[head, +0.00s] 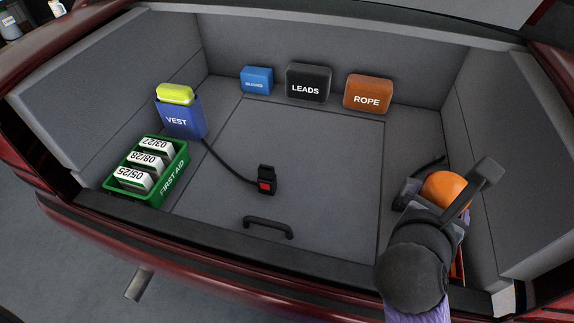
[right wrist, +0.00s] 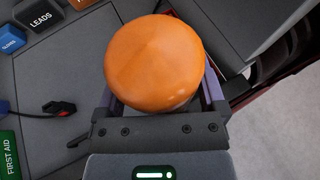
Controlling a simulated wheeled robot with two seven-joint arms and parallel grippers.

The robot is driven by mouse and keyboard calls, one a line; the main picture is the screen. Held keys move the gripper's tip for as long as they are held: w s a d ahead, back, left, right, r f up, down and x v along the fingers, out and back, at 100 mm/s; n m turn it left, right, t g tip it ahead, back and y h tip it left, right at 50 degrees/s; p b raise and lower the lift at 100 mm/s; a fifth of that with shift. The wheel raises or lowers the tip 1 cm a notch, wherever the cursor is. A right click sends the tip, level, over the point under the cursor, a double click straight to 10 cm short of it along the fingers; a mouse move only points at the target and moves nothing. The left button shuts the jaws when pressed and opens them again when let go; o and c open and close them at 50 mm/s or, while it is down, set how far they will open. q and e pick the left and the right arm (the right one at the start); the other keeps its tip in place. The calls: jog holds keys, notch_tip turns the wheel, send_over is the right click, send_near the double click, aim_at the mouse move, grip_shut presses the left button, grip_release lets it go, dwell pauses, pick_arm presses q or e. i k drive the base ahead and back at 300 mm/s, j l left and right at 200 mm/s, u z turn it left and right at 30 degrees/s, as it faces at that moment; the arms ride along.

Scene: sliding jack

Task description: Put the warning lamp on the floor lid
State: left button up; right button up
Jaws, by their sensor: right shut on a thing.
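The warning lamp (head: 446,188) is a round orange dome, at the right side of the car boot in the head view. My right gripper (head: 436,194) is shut on it; its fingers lie on either side of the lamp in the right wrist view (right wrist: 156,62). The lamp is right of the floor lid and not over it. The lamp's base is hidden. The floor lid (head: 318,152) is a grey panel in the boot floor with a black handle (head: 268,227) near its front edge. My left gripper is out of view.
A black strap with a red-buttoned buckle (head: 266,182) lies on the lid. The vest pouch (head: 182,118) and green first aid box (head: 177,177) are at left. Blue, black LEADS (head: 308,82) and orange ROPE (head: 368,94) bags line the back. The lid's right half is clear.

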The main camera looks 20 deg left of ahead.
aim_at(249, 181)
jog(key=j+u, duration=0.1)
jog(key=j, duration=0.3)
jog(key=i+j+u, duration=0.1)
jog(key=j, duration=0.3)
jog(key=i+j+u, duration=0.1)
jog(key=j, duration=0.35)
jog(key=i+j+u, duration=0.1)
jog(key=j, duration=0.3)
jog(key=i+j+u, duration=0.1)
jog(key=j, duration=0.25)
